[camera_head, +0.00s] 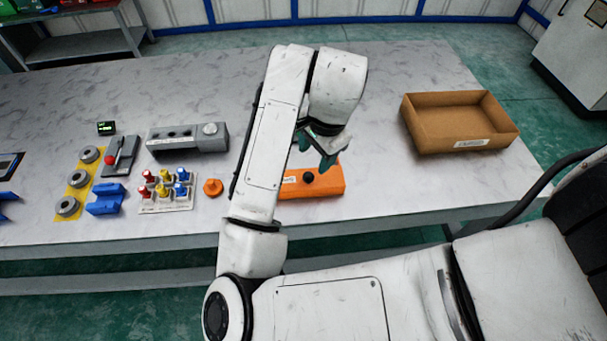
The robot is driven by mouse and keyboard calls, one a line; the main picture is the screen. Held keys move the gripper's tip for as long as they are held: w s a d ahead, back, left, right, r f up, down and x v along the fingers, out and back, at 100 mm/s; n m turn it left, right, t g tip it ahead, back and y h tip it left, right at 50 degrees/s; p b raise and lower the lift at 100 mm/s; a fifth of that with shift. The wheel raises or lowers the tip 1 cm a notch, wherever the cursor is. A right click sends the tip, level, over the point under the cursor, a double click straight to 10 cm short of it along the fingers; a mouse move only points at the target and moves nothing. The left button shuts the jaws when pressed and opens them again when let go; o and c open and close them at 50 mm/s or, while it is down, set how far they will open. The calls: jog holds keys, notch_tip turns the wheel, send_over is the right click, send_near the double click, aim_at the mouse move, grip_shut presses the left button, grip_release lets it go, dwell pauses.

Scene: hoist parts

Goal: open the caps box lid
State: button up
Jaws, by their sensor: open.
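An orange box (325,187) with a black knob (308,177) on top lies near the front edge of the table; I take it to be the caps box. Its top looks closed, with the lid on. A small label on its left side is too small to read. My gripper (322,152) is open, with dark green fingers pointing down just above and behind the knob. I cannot tell whether a finger touches the knob. My own arm hides the box's left end and part of the gripper.
An open brown cardboard box (435,135) stands at the right. To the left are an orange knob (212,187), a rack of coloured caps (166,207), a grey device (187,139), a blue block (107,200) and grey rings on a yellow plate (77,180). The table between the orange and brown boxes is clear.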

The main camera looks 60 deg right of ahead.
aim_at(309, 175)
jog(key=f, duration=0.3)
jog(key=w+f, duration=0.1)
jog(key=f, duration=0.5)
jog(key=shift+w+d+f, duration=0.3)
jog(key=shift+w+d, duration=0.05)
jog(key=shift+w, duration=0.05)
jog(key=shift+c, duration=0.2)
grip_shut()
